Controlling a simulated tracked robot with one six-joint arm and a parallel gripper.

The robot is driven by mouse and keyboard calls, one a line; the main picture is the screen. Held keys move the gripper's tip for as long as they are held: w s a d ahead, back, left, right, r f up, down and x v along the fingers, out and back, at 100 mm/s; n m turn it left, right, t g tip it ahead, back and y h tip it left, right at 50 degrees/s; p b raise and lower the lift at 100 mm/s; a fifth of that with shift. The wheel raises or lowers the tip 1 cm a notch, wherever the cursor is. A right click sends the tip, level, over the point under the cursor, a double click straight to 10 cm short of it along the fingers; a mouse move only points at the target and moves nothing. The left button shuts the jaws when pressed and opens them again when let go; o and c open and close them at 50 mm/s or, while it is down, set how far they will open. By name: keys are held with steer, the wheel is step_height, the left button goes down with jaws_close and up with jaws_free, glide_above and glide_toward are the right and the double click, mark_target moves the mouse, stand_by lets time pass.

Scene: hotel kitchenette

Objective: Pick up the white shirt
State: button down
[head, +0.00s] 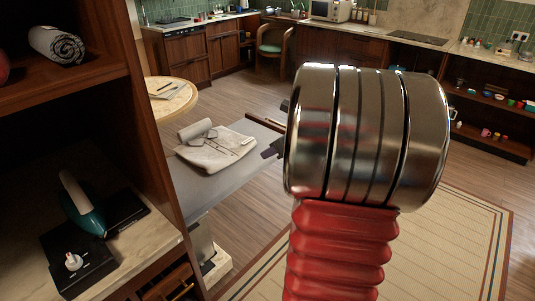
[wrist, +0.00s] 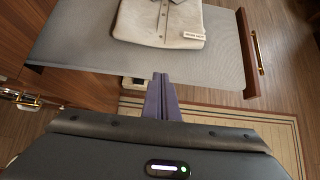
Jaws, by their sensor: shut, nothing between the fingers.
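The white shirt (head: 217,148) lies folded on a grey pull-out board (head: 185,190) in the head view, with its collar towards the back left. In the head view the finger tips (head: 270,151) show at the right of the board, partly hidden behind my arm.
A dark wooden shelf unit stands at the left, holding a teal iron (head: 85,207) and a rolled towel (head: 57,44). A round table (head: 170,97) is behind the board. A bar handle (wrist: 257,52) runs along the board's edge. Open floor and a rug (head: 450,240) lie right.

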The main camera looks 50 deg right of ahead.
steer(key=s+a+r+n+g, duration=0.1)
steer(key=s+a+n, duration=0.3)
steer(key=a+n, duration=0.8)
steer(key=s+a+r+n+g, duration=0.1)
steer(key=s+a+n, duration=0.4)
steer(key=a+n, duration=0.6)
steer(key=s+a+r+n+g, duration=0.1)
steer(key=s+a+n, duration=0.3)
steer(key=a+n, duration=0.8)
steer(key=shift+s+a+r+n, duration=0.3)
steer(key=shift+s+a+r, duration=0.1)
steer(key=shift+a, duration=0.85)
steer(key=c, duration=2.5)
jaws_free()
